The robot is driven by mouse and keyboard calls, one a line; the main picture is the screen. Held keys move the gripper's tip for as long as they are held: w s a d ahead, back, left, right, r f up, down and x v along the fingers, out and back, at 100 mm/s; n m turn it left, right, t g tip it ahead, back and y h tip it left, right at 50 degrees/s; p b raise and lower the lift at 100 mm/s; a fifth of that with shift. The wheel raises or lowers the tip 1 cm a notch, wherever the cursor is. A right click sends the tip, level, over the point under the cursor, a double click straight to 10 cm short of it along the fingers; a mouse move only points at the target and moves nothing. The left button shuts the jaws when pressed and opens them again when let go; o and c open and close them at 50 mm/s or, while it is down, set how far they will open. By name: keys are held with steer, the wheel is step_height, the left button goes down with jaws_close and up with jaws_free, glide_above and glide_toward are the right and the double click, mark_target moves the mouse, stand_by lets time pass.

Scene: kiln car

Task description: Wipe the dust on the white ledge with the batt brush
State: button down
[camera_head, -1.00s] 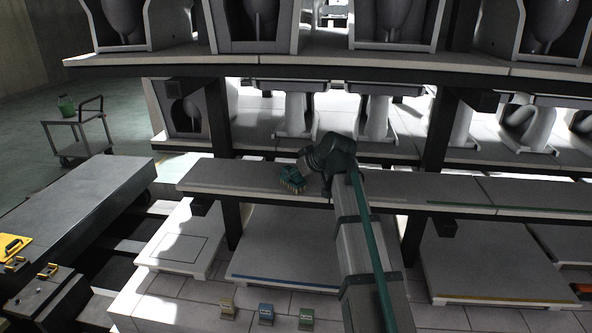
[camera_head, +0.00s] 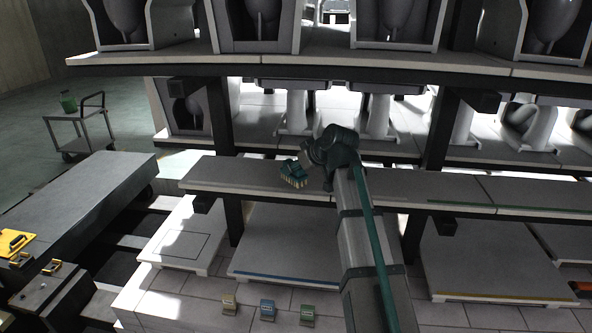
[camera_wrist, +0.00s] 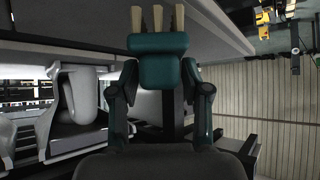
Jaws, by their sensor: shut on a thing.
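The batt brush (camera_head: 293,175) has a teal body and pale bristles. My gripper (camera_head: 303,163) is shut on it, with the bristles pointing down and to the left over the ledge (camera_head: 235,174). In the wrist view the brush (camera_wrist: 160,63) sits between the fingers of my gripper (camera_wrist: 160,78), its bristles toward the top edge. The ledge is a long shelf with a grey top and a pale front edge. I cannot tell whether the bristles touch it. No separate patch of dust can be made out on its grey top.
A dark post (camera_head: 412,238) stands under the ledge near my arm. The upper shelf (camera_head: 300,64) carries pale ceramic ware and overhangs behind. The ledge left of the brush is clear.

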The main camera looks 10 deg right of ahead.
steer(key=shift+r+p, duration=1)
steer(key=shift+r, duration=1.25)
